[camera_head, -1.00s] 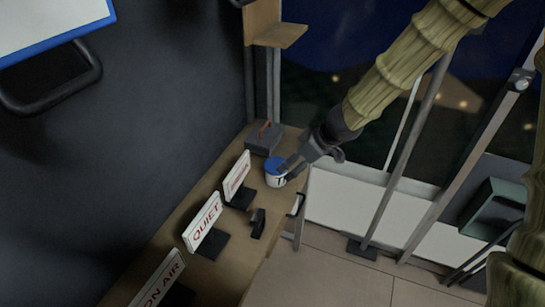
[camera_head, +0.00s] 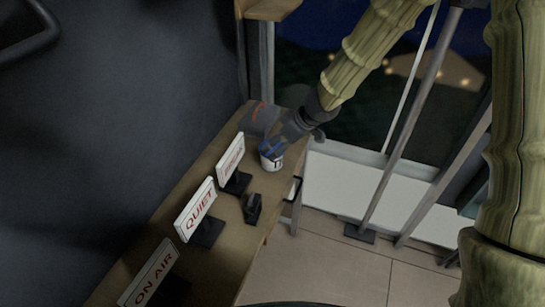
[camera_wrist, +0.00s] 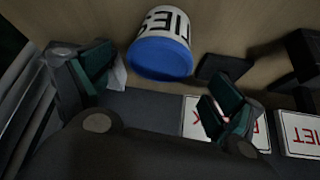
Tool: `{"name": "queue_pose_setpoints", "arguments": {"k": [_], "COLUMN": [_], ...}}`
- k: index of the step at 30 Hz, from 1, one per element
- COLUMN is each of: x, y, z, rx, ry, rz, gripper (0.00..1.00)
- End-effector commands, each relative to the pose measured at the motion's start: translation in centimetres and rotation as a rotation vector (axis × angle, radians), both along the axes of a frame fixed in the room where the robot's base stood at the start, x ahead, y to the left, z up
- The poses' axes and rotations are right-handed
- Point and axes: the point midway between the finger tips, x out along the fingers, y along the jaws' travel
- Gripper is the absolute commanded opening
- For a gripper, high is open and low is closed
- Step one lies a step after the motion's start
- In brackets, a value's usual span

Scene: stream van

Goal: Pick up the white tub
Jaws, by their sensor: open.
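The white tub (camera_head: 272,161) with a blue lid and dark lettering stands on the far part of the wooden shelf. My gripper (camera_head: 275,148) is over it, covering part of its lid in the head view. In the wrist view the tub (camera_wrist: 171,27) shows at the top, its blue lid (camera_wrist: 160,59) facing the camera. My gripper's two fingers (camera_wrist: 160,85) are spread wide, to the left and right below the tub in that picture. Nothing is between them, and they look apart from the tub.
Signs reading QUIET (camera_head: 197,210) and ON AIR (camera_head: 149,276), and another sign (camera_head: 231,160), stand along the shelf (camera_head: 232,268). A small black object (camera_head: 252,208) sits nearer the edge. A grey box (camera_head: 259,119) is behind the tub. A metal pole (camera_head: 399,135) stands to the right.

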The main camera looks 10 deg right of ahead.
Motion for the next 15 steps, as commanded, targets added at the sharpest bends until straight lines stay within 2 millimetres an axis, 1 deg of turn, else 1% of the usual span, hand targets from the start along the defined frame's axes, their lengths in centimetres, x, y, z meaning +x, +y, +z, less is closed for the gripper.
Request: {"name": "queue_pose_setpoints", "arguments": {"k": [1, 6, 12, 15], "x": [0.2, 1.0, 1.5, 1.6], "y": [0.2, 0.9, 1.5, 1.6], "z": [-0.8, -2.2, -3.3, -3.5], "rx": [-0.003, -0.004, -0.002, 0.0], "ry": [0.002, 0.002, 0.002, 0.001], "rz": [0.001, 0.002, 0.0, 0.001], "gripper": [0.93, 0.93, 0.93, 0.93]}}
